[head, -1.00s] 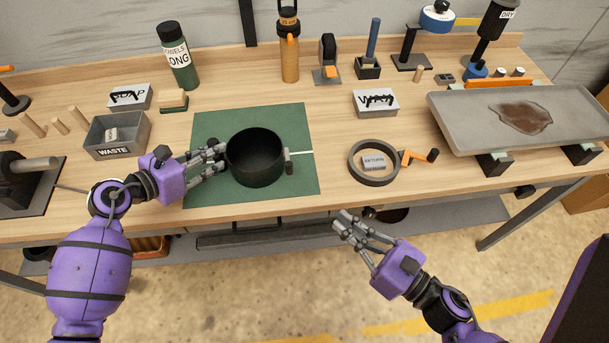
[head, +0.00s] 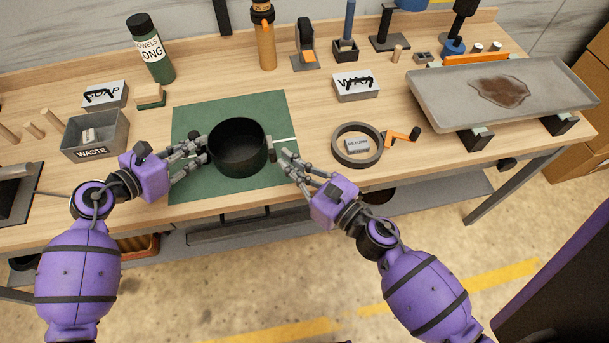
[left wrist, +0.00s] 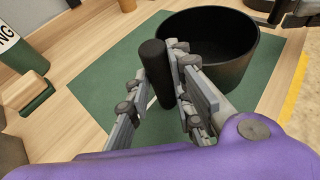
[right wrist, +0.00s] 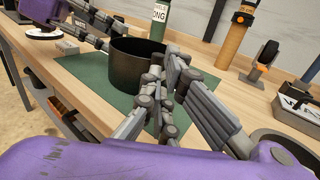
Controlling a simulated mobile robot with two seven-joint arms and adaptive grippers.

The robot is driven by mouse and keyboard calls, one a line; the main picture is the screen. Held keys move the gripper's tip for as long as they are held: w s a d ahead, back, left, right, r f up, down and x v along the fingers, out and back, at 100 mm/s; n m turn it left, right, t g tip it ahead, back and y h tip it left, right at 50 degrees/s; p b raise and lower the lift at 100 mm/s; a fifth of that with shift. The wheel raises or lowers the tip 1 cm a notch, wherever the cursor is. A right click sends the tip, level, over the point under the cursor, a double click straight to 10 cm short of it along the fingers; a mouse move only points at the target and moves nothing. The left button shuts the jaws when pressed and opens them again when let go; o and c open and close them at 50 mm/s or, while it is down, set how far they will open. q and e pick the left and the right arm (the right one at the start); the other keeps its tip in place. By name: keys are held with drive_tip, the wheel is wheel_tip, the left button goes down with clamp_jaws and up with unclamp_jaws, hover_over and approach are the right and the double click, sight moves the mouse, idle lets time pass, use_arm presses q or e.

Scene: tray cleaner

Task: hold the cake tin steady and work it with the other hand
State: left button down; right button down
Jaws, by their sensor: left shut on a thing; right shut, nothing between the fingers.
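The black cake tin (head: 238,148) stands upright and open-topped on the green mat (head: 193,187). My left gripper (head: 199,146) is at the tin's left side, shut on a black upright round handle (left wrist: 155,70) close against the wall. How the handle joins the tin is hidden. A small grey latch-like part (head: 270,147) sits on the tin's right side. My right gripper (head: 286,156) is shut and empty just right of that part; whether they touch is unclear. In the right wrist view the tin (right wrist: 137,66) stands just beyond the right fingers.
A dark ring with an orange handle (head: 357,160) lies around the return block to the right. A grey tray with a brown stain (head: 435,95) stands on supports further right. The waste bin (head: 95,150) is at left. Bottles and small stands line the back.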

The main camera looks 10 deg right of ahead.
drive_tip(key=shift+w+a, duration=0.25)
drive_tip(key=shift+w, duration=0.1)
drive_tip(key=shift+a, duration=0.1)
drive_tip(key=shift+w+a, duration=0.2)
drive_tip(key=shift+a, duration=0.45)
drive_tip(key=v, duration=1.4)
drive_tip(key=shift+s+a, duration=0.3)
use_arm(q)
drive_tip(key=c, duration=1.5)
unclamp_jaws()
drive_tip(key=shift+o, duration=0.2)
